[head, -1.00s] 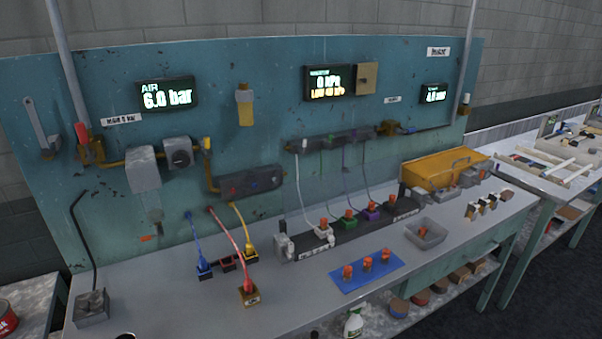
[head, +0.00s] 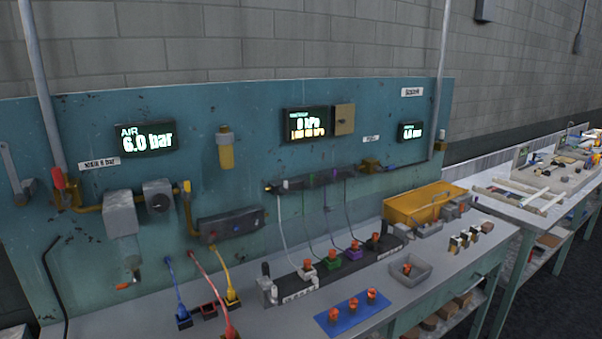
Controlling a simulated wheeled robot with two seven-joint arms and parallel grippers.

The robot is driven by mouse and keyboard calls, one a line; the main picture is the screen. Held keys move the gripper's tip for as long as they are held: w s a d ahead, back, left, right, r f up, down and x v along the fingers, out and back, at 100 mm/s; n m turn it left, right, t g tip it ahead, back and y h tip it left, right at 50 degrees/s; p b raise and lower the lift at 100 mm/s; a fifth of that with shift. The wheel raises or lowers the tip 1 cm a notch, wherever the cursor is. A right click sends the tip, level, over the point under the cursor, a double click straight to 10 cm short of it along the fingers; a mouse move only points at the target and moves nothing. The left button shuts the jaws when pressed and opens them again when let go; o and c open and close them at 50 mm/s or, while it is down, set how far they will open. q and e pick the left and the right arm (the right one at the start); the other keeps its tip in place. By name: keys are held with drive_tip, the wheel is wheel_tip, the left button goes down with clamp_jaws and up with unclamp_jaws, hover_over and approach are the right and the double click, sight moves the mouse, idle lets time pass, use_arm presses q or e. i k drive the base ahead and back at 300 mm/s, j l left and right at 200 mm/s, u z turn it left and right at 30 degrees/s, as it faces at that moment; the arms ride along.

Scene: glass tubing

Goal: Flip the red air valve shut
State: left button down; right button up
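The red air valve (head: 58,179) is at the far left of the blue-green panel, where the brass pipe (head: 90,207) meets the grey upright pipe. Its small red handle points roughly upward, along the upright pipe. The air display (head: 147,138) above and to the right of it reads 6.0 bar. A white label (head: 99,164) sits just right of the handle; its text is hard to read. Neither of my grippers is in view, and nothing covers the valve.
The bench holds coloured hoses, a blue mat (head: 335,327) with orange-topped pieces, a grey tray (head: 425,272) and a yellow box (head: 400,208).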

sight(66, 201)
drive_tip(key=u, duration=1.25)
